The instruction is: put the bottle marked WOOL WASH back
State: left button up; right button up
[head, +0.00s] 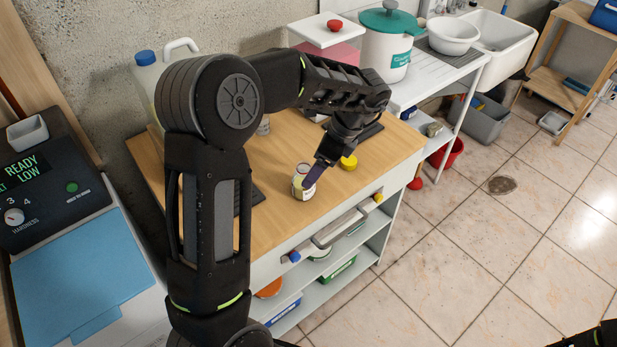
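No lettering reading WOOL WASH is legible in the head view. A small pale container (300,186) with a label stands near the front edge of the wooden counter. My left gripper (313,178) points down at its upper right side. The fingertips overlap the container in the picture, and I cannot tell whether they touch it or are open or shut. A large pale bottle with a blue cap (146,58) stands at the back left of the counter, largely hidden behind my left arm.
A yellow lid (348,162) lies on the wooden counter (385,150), right of the container. A rail (340,225) runs along its front. Shelves below hold several items. The right floor is mostly clear.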

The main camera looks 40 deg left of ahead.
pick_arm(q)
jog(key=v, duration=0.4)
jog(key=shift+r, duration=0.1)
dwell(0.5)
